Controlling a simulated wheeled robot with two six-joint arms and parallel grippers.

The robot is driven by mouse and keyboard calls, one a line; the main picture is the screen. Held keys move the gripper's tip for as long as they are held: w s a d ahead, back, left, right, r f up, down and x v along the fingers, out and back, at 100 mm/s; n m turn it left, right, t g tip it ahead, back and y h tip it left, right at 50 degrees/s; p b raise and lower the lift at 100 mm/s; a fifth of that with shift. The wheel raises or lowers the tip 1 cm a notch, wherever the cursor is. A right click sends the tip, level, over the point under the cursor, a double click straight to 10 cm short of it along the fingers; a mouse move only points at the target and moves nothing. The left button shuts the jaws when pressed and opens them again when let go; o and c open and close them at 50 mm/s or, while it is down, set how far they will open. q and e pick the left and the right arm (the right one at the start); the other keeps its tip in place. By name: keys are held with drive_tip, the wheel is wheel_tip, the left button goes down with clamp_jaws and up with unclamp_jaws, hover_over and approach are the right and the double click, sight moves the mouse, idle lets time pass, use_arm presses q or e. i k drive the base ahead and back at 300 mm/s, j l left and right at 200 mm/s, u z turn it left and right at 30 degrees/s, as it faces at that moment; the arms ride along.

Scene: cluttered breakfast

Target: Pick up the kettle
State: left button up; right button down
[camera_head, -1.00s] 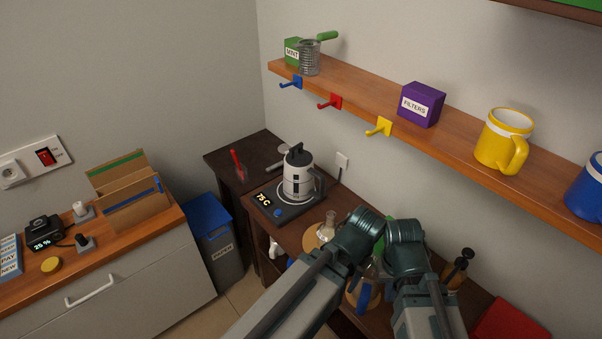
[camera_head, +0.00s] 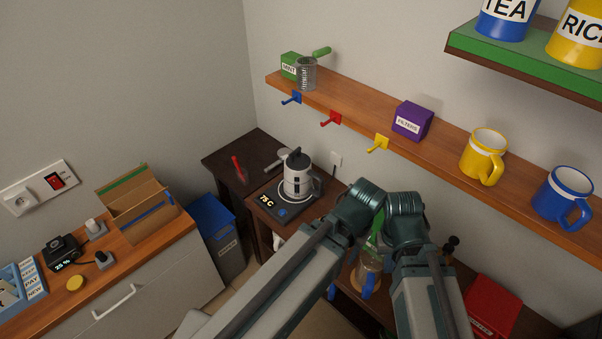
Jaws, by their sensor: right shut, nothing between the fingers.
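The kettle (camera_head: 298,181) is white with dark bands, a black lid and a dark handle on its right. It stands upright on a dark base (camera_head: 267,212) with a "75 C" display, on the brown counter. My grey and dark green arm links rise from the bottom edge in front of the counter, to the right of the kettle and apart from it. My right gripper shows poorly among them; it is shut and empty, and its fingertips are hard to make out. My left gripper cannot be seen.
A wooden shelf (camera_head: 345,105) with hooks runs above the counter and holds a yellow mug (camera_head: 483,157), a blue mug (camera_head: 562,196) and a purple box (camera_head: 412,121). A glass vessel (camera_head: 370,268) is partly behind my arm. A red box (camera_head: 490,306) is at lower right.

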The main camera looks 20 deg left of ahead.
sight(297, 184)
drive_tip(key=j+z, duration=0.2)
drive_tip(key=j, duration=0.2)
drive_tip(key=k+j+z, duration=0.15)
drive_tip(key=j, duration=0.25)
drive_tip(key=k+j+z, duration=0.2)
drive_tip(key=j, duration=0.15)
drive_tip(key=j+z, duration=0.15)
drive_tip(key=j, duration=0.25)
